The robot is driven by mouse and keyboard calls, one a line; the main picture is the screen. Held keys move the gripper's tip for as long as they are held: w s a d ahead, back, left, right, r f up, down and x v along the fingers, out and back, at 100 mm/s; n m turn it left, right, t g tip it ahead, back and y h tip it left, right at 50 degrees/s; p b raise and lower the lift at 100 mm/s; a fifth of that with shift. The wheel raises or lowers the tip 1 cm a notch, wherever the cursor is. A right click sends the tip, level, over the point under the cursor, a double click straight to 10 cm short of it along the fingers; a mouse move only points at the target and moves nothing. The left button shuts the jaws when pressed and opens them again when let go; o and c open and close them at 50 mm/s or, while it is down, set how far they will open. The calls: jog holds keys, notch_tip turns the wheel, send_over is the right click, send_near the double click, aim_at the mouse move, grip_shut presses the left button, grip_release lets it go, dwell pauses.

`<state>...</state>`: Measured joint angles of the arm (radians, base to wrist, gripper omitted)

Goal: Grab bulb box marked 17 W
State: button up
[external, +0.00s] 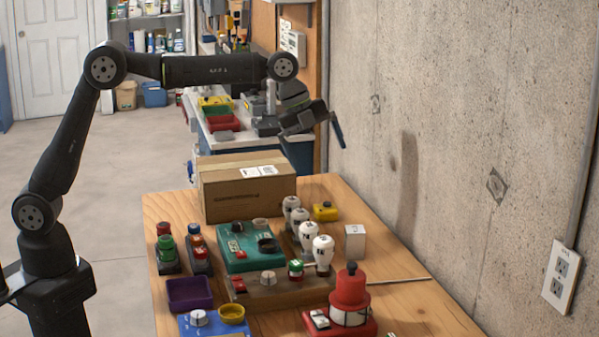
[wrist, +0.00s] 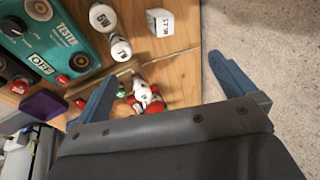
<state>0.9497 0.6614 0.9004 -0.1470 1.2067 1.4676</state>
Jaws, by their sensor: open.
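The bulb box (external: 355,239) is a small white carton standing on the wooden table, right of the row of white bulbs. In the wrist view the white box (wrist: 160,22) is at the top centre, with dark print that seems to read 17 W. My gripper (external: 335,128) is raised in the air near the back of the table, well above and apart from the box. In the wrist view my gripper (wrist: 162,68) has its two blue fingers spread, with nothing held between them. The box lies beyond the fingertips in that view.
White bulbs (external: 323,252) stand left of the box, and a red device (external: 350,292) stands in front of it. A thin rod (external: 400,281) lies on the table. A cardboard box (external: 248,190) sits at the back. The concrete wall (external: 450,130) rises on the right.

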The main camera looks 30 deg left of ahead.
jog(key=c, duration=0.7)
jog(key=n+t, duration=0.1)
jog(key=n, duration=1.5)
send_near(354, 240)
jog(key=w+f, duration=0.1)
jog(key=w+d+f, duration=0.1)
jog(key=f, duration=0.1)
jog(key=w+d+f, duration=0.1)
jog(key=f, duration=0.1)
jog(key=shift+w+f, duration=0.1)
jog(key=shift+w, duration=0.05)
jog(key=shift+a+f+x, duration=0.1)
jog(key=shift+a+x, duration=0.05)
jog(key=shift+x, duration=0.7)
jog(key=shift+a+f+x, duration=0.1)
jog(key=shift+a+x, duration=0.1)
jog(key=shift+x, duration=0.65)
jog(key=shift+a+x, duration=0.15)
jog(key=shift+x, duration=0.7)
